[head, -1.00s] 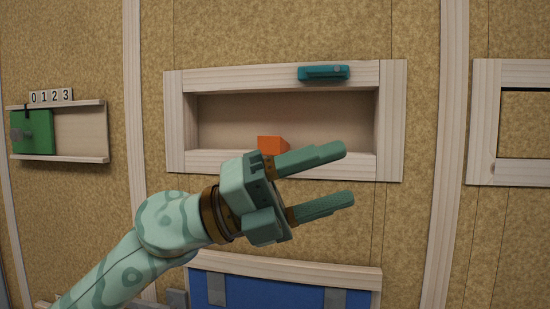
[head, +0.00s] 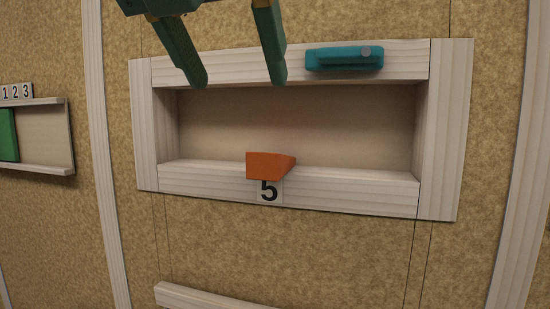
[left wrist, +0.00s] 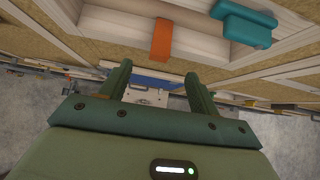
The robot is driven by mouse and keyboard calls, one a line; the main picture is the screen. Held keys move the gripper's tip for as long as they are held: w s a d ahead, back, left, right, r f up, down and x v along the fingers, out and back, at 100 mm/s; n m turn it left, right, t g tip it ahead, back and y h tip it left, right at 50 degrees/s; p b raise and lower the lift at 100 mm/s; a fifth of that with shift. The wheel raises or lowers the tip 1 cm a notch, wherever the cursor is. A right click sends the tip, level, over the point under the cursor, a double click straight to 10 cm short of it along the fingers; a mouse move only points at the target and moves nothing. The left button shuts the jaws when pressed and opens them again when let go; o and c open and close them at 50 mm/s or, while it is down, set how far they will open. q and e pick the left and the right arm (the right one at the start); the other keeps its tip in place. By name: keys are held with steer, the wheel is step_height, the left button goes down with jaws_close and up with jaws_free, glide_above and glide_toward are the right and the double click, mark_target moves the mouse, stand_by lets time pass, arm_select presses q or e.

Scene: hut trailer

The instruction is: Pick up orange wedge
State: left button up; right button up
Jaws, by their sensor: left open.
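The orange wedge (head: 268,166) rests on the lower ledge of a wooden-framed wall niche, just above a "5" label. In the left wrist view the orange wedge (left wrist: 161,39) shows ahead of the fingers and a little left of their middle. My left gripper (head: 238,84) is open and empty, its fingers pointing down in front of the niche's top rail. It is above the wedge and apart from it. In the left wrist view both fingers of the left gripper (left wrist: 158,76) stand apart with nothing between them. My right gripper is not in view.
A teal handle-like block (head: 344,58) sits on the niche's top rail (head: 215,67), right of my fingers; it also shows in the left wrist view (left wrist: 243,24). A green panel (head: 8,135) in a wooden track is at the left. The niche is otherwise empty.

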mark_target(274, 159)
arm_select(q)
steer(key=p+x, duration=0.4)
steer(key=x, duration=0.9)
steer(key=shift+w+d, duration=0.2)
steer(key=shift+w+f, duration=0.15)
steer(key=shift+f, duration=0.05)
steer(key=shift+s, duration=0.25)
steer(key=c, duration=1.1)
steer(key=shift+w, duration=0.1)
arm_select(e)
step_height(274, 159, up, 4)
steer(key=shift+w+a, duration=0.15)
